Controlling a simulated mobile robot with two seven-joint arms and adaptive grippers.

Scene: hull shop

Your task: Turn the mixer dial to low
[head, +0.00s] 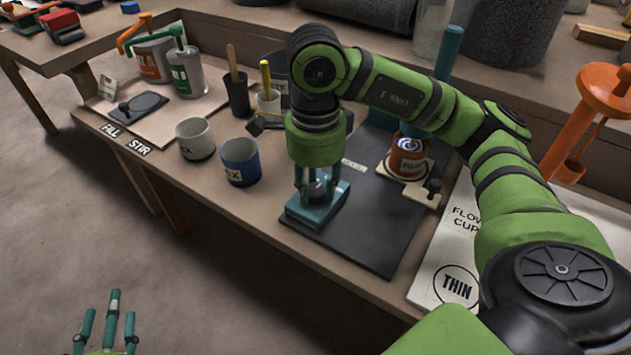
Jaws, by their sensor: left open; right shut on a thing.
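The mixer, partly labelled "KER", has a dark base plate (375,225), a teal control box (308,213) at its front left and a teal post (448,52) behind. My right gripper (318,190) points down over the control box. Its fingers are closed around the dark dial (318,186) on top of the box. The fingers hide most of the dial, so its pointer and any low mark cannot be read. My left gripper (104,335) is at the lower left, away from the bench, fingers spread and empty.
A red-brown can (408,160) sits on the mixer behind my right gripper. White and blue cups (240,162) stand to the left. A flow cup board (450,265) lies to the right, near an orange stand (590,115). Pump cans (187,72) stand at back left.

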